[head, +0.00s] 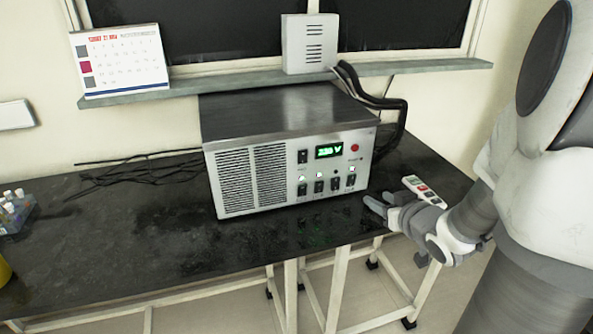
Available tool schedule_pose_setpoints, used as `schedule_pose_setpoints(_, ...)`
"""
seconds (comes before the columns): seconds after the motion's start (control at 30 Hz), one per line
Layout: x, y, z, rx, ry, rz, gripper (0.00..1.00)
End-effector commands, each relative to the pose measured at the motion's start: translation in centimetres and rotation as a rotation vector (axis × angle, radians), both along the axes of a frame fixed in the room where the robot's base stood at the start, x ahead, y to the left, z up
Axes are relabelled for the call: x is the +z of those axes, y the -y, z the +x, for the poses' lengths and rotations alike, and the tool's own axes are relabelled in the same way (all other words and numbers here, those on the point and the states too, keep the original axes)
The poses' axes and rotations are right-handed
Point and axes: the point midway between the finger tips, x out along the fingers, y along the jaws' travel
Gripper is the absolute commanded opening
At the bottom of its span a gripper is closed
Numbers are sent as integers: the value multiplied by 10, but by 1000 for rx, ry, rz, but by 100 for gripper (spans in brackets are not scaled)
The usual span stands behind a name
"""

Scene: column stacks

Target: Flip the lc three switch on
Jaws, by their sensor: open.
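A grey metal power unit (290,205) stands on the dark bench top. Its front has a green lit display (329,150) and a black switch (303,157) to the left of it. Below is a row of several black switches; the third from the left (335,184) has a dark spot above it, while the others have bright spots above them. The labels are too small to read, so I cannot tell which is lc three or its lever position. My gripper (374,203) is open and empty, just right of the unit's lower right front corner, apart from the switches.
The black bench (130,245) has free room in front and to the left. Black cables (402,105) run behind the unit. A shelf (240,79) above holds a calendar (119,60) and a white box (309,43). A small rack (14,210) sits far left.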

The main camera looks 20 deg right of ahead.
Motion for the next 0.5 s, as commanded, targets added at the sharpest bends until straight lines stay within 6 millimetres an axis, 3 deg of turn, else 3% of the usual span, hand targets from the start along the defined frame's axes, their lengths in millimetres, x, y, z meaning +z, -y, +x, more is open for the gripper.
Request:
schedule_pose_setpoints(0.03, -11, -6, -3, 20, 9, 22, 45)
schedule_pose_setpoints(0.27, -19, -17, 4, 57, 28, 47, 45)
schedule_pose_setpoints(0.5, -38, -19, 45, 58, 28, 47, 45)
